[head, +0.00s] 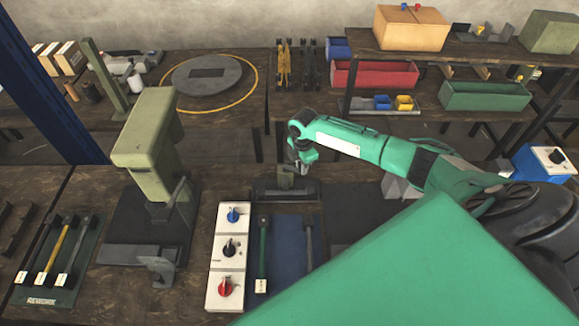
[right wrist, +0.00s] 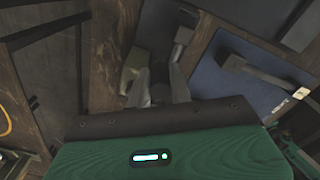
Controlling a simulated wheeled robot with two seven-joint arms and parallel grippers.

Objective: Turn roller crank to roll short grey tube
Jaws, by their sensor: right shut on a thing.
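A low dark roller device (head: 285,192) with a small grey-green upright part (head: 286,172) sits at the back of the near bench, behind the blue mat. My right gripper (head: 303,168) is at the upright part's right side, pointing down. In the right wrist view, its two fingers (right wrist: 160,88) are closed around a dark, poorly lit piece (right wrist: 159,72), seemingly the crank. The fingers hide most of it. A short grey tube cannot be made out clearly. My left gripper is not in view.
A blue mat (head: 287,262) holds a grey bar-shaped piece (head: 309,240); a green bar (head: 264,250) lies left of it. A control box (head: 228,268) with knobs and a tall olive press (head: 146,150) stand further left. A REWORK mat (head: 50,297) holds three bars.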

